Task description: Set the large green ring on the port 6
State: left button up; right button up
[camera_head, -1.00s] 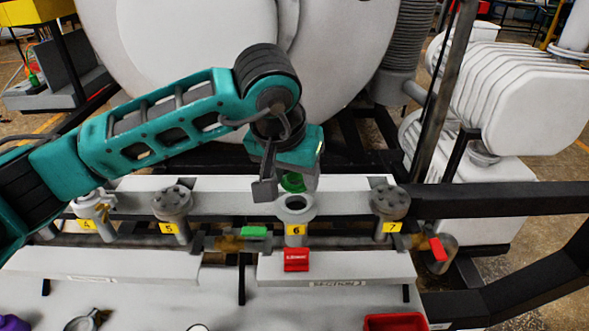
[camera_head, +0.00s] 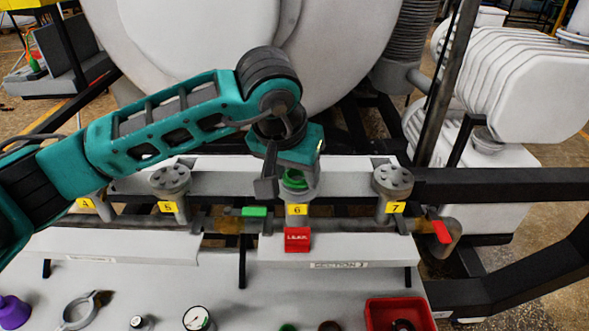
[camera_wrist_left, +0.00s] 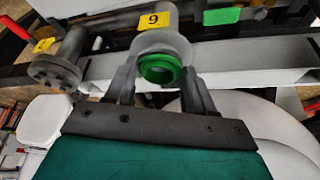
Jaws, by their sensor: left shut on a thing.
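The large green ring (camera_head: 294,183) is held in my left gripper (camera_head: 292,184), right at the mouth of port 6 (camera_head: 312,191), a grey flanged stub above the yellow 6 label (camera_head: 297,209). In the left wrist view the green ring (camera_wrist_left: 177,70) sits between both fingers and overlaps the outline of the port 6 flange (camera_wrist_left: 165,40). I cannot tell whether the ring rests on the flange or hovers just above it. The near finger hides part of the port in the head view. My right gripper is not in view.
Port 5 (camera_head: 171,180) and port 7 (camera_head: 392,180) have bolted covers. A red tag box (camera_head: 297,240) and a green handle (camera_head: 255,212) are near port 6. A clamp (camera_head: 78,311), a gauge (camera_head: 197,318) and a red bin (camera_head: 372,317) are on the table below.

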pick_arm(q)
jog(key=shift+f, duration=0.25)
jog(key=o, duration=0.6)
jog(key=shift+s, duration=0.1)
jog(key=o, duration=0.5)
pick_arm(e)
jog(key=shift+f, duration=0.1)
pick_arm(q)
jog(key=shift+r, duration=0.1)
jog(key=p+v, duration=0.4)
jog(key=v, duration=0.8)
jog(key=shift+r+p, duration=0.35)
jog(key=shift+r, duration=0.05)
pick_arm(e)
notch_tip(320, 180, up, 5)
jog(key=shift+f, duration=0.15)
pick_arm(q)
jog(key=shift+s+f, duration=0.1)
jog(key=shift+s, duration=0.05)
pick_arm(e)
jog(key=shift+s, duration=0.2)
